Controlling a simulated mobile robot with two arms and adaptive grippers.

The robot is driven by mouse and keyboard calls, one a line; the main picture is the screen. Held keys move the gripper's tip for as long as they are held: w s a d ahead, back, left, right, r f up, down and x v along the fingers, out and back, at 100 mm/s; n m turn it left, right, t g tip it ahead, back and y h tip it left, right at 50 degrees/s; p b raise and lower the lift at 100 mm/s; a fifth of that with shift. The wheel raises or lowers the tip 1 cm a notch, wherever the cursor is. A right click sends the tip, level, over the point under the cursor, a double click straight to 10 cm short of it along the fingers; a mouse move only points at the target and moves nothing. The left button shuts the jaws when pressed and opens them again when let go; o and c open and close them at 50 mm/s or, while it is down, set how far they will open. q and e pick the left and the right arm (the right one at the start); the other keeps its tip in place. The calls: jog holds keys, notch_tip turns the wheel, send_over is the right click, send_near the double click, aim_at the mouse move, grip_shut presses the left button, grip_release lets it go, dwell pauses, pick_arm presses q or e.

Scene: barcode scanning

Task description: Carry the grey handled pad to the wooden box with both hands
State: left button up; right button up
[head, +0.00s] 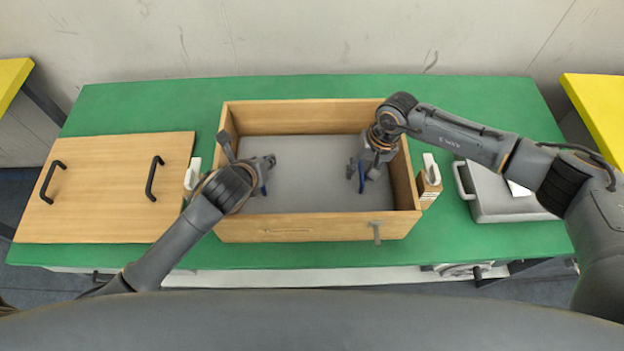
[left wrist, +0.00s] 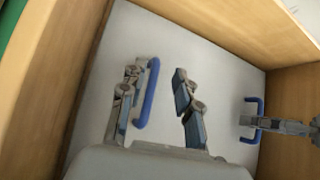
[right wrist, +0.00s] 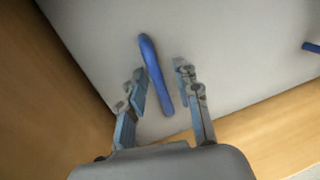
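The grey pad (head: 310,180) lies flat inside the wooden box (head: 300,228) and covers most of its floor. Its left blue handle shows in the left wrist view (left wrist: 148,95), and its right blue handle shows in the right wrist view (right wrist: 155,72). My left gripper (head: 265,172) is open over the left handle, which stands between its fingers, nearer one of them. My right gripper (head: 362,176) is open inside the box, with the right handle between its fingers and a gap visible. My arms partly hide the handles in the head view.
A wooden lid (head: 105,195) with two black handles lies on the green table (head: 320,90) at left. A grey case (head: 495,195) lies at right. Small white-topped objects (head: 429,180) (head: 192,175) stand beside the box. The box walls surround both grippers.

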pick_arm(q)
notch_tip(320, 180, up, 6)
jog(key=shift+r, duration=0.1)
pick_arm(e)
notch_tip(320, 180, up, 12)
jog(key=d, duration=0.2)
jog(key=shift+d+f, duration=0.15)
dwell(0.5)
